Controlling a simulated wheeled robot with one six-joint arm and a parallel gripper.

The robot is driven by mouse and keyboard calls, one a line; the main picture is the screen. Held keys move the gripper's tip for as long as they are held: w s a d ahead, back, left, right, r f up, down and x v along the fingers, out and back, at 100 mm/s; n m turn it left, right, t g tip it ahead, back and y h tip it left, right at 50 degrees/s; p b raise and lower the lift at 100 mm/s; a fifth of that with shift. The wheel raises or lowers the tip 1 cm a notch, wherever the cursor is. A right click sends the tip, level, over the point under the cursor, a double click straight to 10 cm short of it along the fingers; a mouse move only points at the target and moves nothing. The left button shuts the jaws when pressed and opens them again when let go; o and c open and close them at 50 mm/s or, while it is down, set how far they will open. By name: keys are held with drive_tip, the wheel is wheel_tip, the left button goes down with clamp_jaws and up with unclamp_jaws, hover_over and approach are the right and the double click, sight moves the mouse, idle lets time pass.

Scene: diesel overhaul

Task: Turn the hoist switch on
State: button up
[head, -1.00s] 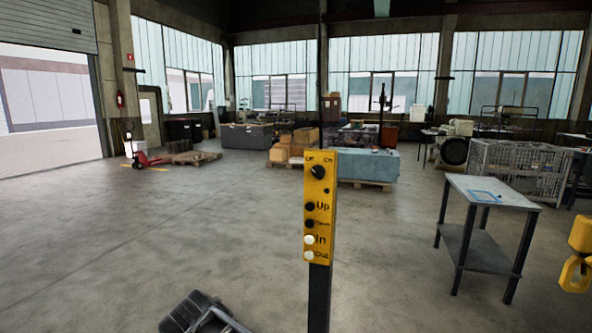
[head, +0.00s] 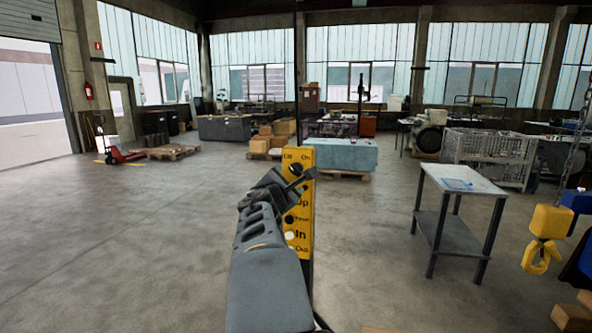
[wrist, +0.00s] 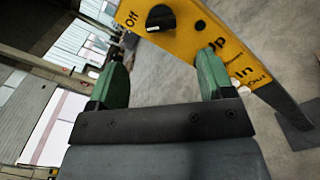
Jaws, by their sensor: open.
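The yellow hoist control panel (head: 305,222) stands upright on a dark post ahead of me, with the labels Off and On at its top. Its black rotary switch knob (head: 296,169) sits below those labels and shows in the wrist view (wrist: 160,18) too. A small light mark on the knob lies toward the Off side, though its exact angle is hard to tell. My gripper (wrist: 161,50) is open, its green fingers apart and empty between. The knob lies beyond the fingertips, roughly between them; contact is not visible. In the head view my arm hides part of the panel's left side.
Below the knob are Up, In and Out buttons, close to my right finger. A yellow hook block (head: 548,225) hangs at the right. A grey table (head: 460,181) stands right of the panel.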

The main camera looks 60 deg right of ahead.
sight(296, 170)
drive_tip(key=p+x, duration=0.2)
drive_tip(key=x, duration=0.9)
drive_tip(key=shift+f, duration=0.1)
drive_tip(key=c, duration=0.9)
